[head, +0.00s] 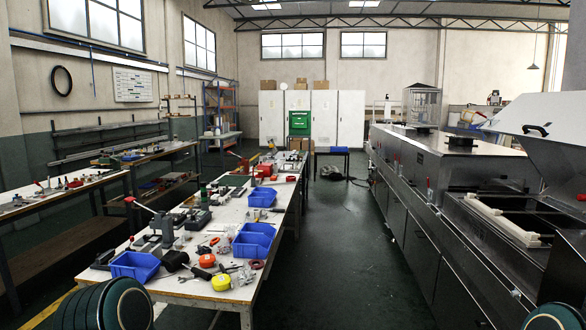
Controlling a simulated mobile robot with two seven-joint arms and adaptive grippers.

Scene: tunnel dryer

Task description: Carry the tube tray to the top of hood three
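A long steel machine with several hoods stands along the right side. One hood (548,115) near the right edge is raised over an open bay, and a closed flat-topped hood (462,142) lies farther back. I see no number that tells which one is hood three. No tube tray can be made out for certain. A cream-coloured frame (503,222) lies along the edge of the open bay; I cannot tell what it is. Neither gripper is in view; only rounded teal parts of my arms show at the bottom corners.
A long workbench (190,288) left of centre holds blue bins (135,266), tools and a yellow tape measure (221,283). The green floor aisle (345,255) between bench and machine is clear.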

